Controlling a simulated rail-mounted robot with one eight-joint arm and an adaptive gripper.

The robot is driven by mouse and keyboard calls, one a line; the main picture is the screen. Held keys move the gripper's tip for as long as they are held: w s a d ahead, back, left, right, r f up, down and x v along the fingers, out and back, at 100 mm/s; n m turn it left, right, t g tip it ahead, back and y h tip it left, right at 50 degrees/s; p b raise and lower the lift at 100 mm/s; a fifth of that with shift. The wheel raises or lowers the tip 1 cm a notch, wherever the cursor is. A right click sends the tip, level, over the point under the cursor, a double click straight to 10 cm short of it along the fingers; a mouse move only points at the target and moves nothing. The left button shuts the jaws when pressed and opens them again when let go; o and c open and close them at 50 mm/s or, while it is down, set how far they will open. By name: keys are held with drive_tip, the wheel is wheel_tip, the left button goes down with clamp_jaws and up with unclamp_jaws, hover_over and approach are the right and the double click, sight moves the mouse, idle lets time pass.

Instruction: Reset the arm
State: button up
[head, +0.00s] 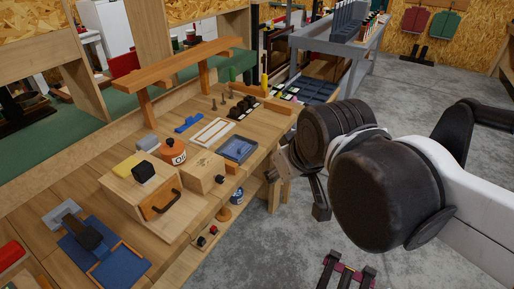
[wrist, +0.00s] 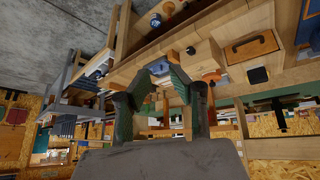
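My arm reaches in from the right of the head view, its dark rounded joints large in front of the grey floor. My gripper (wrist: 158,76) shows in the wrist view with its two dark green fingers apart and nothing visible between them. In the head view the gripper is partly hidden behind my arm, beside the front edge of the plank bench (head: 118,222). The wrist view is turned over, with the bench in its upper part. The gripper appears clear of the bench and touches nothing that I can see.
On the bench stand a wooden box with a drawer handle (head: 161,205), an orange oil can (head: 174,151), a blue-grey tray (head: 238,149) and a raised wooden beam (head: 160,72). A grey metal table (head: 335,46) stands behind. Open concrete floor (head: 300,250) lies front right.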

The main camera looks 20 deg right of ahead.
drive_tip(key=shift+s+f+m, duration=0.65)
drive_tip(key=shift+s+m, duration=0.15)
drive_tip(key=shift+s, duration=0.05)
idle(0.8)
